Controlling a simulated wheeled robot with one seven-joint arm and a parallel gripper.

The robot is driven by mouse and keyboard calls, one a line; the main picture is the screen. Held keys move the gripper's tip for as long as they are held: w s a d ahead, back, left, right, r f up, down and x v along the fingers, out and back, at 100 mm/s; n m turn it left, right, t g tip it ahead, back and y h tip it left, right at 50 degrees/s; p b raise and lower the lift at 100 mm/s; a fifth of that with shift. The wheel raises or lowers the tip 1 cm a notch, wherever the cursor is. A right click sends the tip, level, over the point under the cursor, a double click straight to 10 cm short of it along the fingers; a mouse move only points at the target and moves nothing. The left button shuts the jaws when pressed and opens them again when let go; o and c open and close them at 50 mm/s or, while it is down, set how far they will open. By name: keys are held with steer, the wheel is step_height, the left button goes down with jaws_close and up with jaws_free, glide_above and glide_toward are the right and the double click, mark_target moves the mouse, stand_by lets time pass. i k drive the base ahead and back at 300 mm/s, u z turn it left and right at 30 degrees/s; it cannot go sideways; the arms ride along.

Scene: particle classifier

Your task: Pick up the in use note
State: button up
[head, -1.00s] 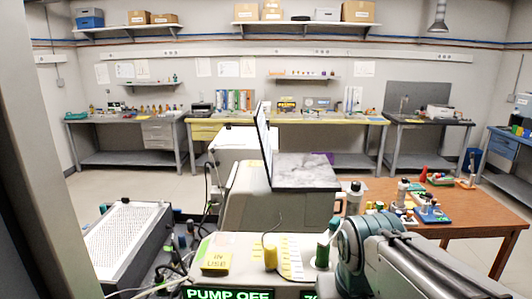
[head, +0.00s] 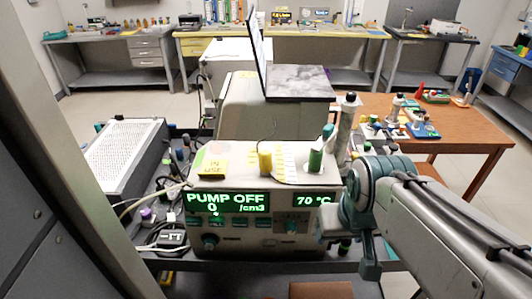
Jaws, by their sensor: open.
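The in use note (head: 213,170) is a small yellow card with dark lettering. It lies on the left part of the top of the beige particle classifier (head: 260,240), whose green display reads PUMP OFF and 70 °C. My arm comes in from the lower right of the head view. My gripper (head: 368,262) hangs at the arm's end, to the right of the classifier's front and well apart from the note. Its fingers are small here and nothing shows held between them.
A yellow cylinder (head: 265,158) and a green cylinder (head: 316,160) stand on the classifier's top, right of the note. A laptop-like dark panel (head: 300,83) sits behind. A perforated white box (head: 127,155) and cables lie left. A wooden table (head: 470,125) stands right.

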mark_target(211, 168)
steer(key=k, duration=1.3)
steer(key=u, duration=0.7)
steer(key=i, duration=1.15)
steer(key=z, duration=0.05)
